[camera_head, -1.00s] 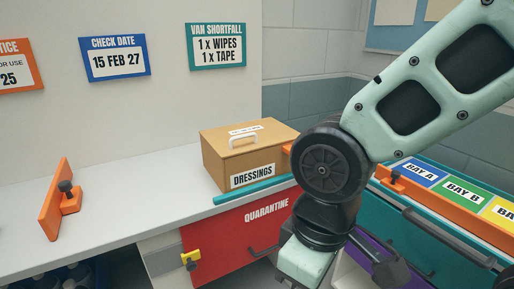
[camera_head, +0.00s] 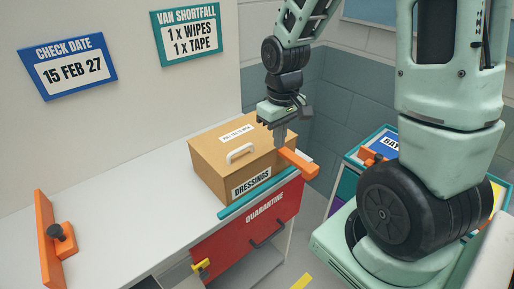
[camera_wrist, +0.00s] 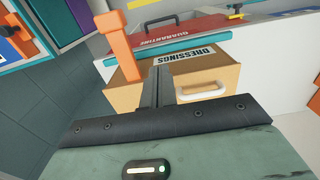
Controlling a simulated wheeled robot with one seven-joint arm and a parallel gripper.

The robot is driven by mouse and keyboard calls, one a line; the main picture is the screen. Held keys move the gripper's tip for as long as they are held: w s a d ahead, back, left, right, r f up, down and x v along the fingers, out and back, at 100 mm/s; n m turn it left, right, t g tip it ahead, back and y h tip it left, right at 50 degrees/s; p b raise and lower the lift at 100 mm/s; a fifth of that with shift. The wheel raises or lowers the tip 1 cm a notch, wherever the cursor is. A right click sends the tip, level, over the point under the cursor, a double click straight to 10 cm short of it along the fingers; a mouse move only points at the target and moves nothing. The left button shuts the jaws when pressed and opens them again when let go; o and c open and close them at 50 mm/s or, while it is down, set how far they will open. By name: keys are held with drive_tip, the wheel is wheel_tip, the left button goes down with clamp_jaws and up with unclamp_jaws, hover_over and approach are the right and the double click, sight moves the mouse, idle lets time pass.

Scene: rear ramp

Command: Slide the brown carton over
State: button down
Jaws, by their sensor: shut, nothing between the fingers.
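The brown carton (camera_head: 215,178), labelled DRESSINGS with a white handle on top, sits upright on the pale counter (camera_head: 120,220). In the wrist view the carton (camera_wrist: 225,74) lies just beyond my fingers. My gripper (camera_head: 280,140) points down at the carton's right end, near its back right corner. Its dark fingers (camera_wrist: 160,82) are closed together with nothing between them. I cannot tell whether they touch the carton.
An orange block (camera_head: 297,163) stands by the carton's right end. A teal strip (camera_head: 258,192) runs along the counter's front edge above the red QUARANTINE front (camera_head: 240,235). An orange stop (camera_head: 50,245) stands at far left. The counter between it and the carton is clear.

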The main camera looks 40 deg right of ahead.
sight(244, 155)
drive_tip(key=w+f+p, duration=0.2)
drive_tip(key=w+f, duration=0.1)
drive_tip(key=f, duration=0.6)
drive_tip(key=shift+w+f+p, duration=0.15)
drive_tip(key=shift+w+p, duration=0.15)
drive_tip(key=shift+w, duration=0.1)
drive_tip(key=shift+a, duration=0.1)
